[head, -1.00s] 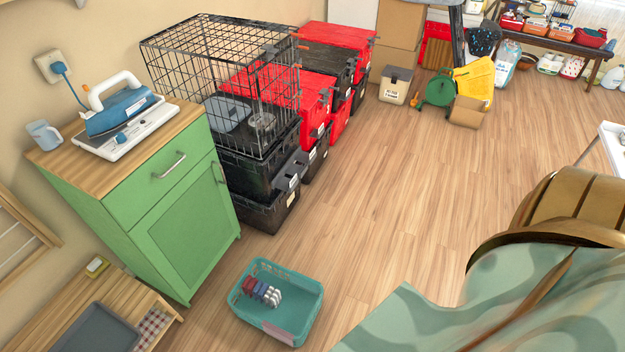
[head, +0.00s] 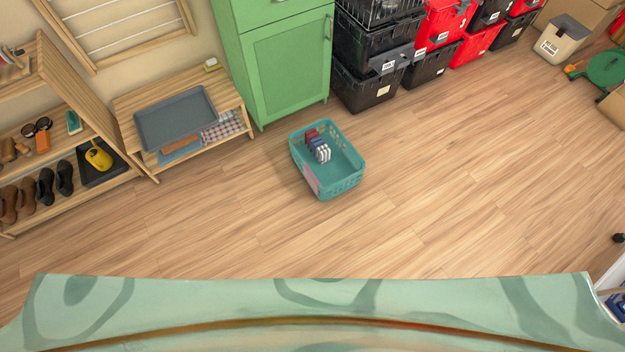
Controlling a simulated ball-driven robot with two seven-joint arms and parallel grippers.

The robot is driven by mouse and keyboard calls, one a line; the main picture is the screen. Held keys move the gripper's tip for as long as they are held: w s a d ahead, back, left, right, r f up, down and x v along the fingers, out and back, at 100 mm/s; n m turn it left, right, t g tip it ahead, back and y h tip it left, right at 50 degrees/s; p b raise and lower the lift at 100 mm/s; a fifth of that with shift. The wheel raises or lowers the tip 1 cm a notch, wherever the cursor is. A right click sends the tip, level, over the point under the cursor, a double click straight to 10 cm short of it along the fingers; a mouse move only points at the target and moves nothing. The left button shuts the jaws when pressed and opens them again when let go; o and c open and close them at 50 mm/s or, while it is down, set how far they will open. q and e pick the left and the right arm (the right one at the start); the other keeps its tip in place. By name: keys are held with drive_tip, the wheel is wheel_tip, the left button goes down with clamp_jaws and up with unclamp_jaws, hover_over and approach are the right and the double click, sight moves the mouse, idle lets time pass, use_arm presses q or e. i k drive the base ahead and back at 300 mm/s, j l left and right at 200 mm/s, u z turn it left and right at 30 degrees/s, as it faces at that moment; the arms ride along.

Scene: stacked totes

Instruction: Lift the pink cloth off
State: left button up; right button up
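No plainly pink cloth stands out in the head view. A pale pink patch (head: 311,180) shows on the near left side of the teal basket (head: 349,188) on the floor; I cannot tell whether it is cloth or a label. A folded checked cloth (head: 224,127) with a pinkish tint lies on the lower shelf of the low wooden bench (head: 239,102). Neither of my grippers is in view.
A green cabinet (head: 287,70) and stacked black totes (head: 365,90) stand behind the basket. A shoe rack (head: 115,180) is at left. A pale green patterned surface (head: 200,298), unclear what, crosses the bottom. Floor right of the basket is clear.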

sight(312, 181)
drive_tip(key=i+l+u, duration=0.1)
drive_tip(key=i+l, duration=0.3)
drive_tip(key=l, duration=0.2)
drive_tip(key=i+l+u, duration=0.15)
drive_tip(key=l, duration=0.2)
drive_tip(key=i+l, duration=0.2)
drive_tip(key=i+l+u, duration=0.15)
drive_tip(key=l, duration=0.3)
drive_tip(key=i+l, duration=0.15)
drive_tip(key=l, duration=0.2)
drive_tip(key=i+l+u, duration=0.15)
drive_tip(key=l, duration=0.2)
